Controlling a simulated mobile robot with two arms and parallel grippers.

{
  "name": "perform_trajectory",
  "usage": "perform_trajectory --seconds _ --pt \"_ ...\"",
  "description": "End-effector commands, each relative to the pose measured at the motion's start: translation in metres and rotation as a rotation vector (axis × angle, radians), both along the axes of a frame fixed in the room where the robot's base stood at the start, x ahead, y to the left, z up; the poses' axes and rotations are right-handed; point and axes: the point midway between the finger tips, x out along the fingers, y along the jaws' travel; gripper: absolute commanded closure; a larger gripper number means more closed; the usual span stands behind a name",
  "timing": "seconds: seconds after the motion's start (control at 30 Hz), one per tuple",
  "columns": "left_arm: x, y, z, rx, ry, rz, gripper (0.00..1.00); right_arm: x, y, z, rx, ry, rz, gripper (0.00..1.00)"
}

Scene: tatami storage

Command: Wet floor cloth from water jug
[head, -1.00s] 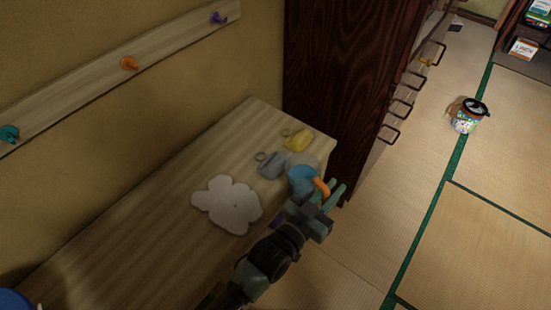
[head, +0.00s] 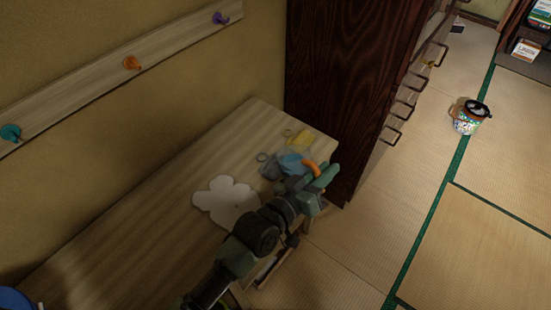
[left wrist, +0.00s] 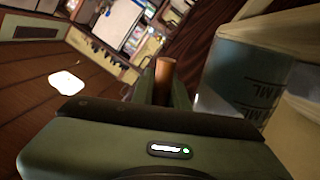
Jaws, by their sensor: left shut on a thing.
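The water jug (head: 291,161) is see-through with blue contents and an orange handle (head: 311,168). My left gripper (head: 322,176) is shut on that handle at the right end of the wooden bench. In the left wrist view the handle (left wrist: 165,76) stands between the fingers, and the jug's side with ML marks (left wrist: 240,85) shows at right. I cannot tell the jug's exact tilt or height. The floor cloth (head: 222,198) is a white, irregular flat piece on the bench, left of the jug; my left arm hides its lower right edge. My right gripper is not in view.
A yellow item (head: 300,137) and a grey item (head: 269,168) lie close to the jug on the bench (head: 150,215). A dark wood cabinet (head: 345,90) stands just beyond. A patterned bin (head: 465,122) sits on the tatami.

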Motion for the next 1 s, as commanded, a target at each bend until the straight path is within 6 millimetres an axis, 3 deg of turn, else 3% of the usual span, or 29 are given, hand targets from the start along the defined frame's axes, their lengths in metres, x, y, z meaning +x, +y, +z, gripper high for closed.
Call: perform_trajectory --seconds 1.0 --pt "0.007 0.0051 0.006 -0.039 0.041 0.0 1.0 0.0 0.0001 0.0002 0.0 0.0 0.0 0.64"
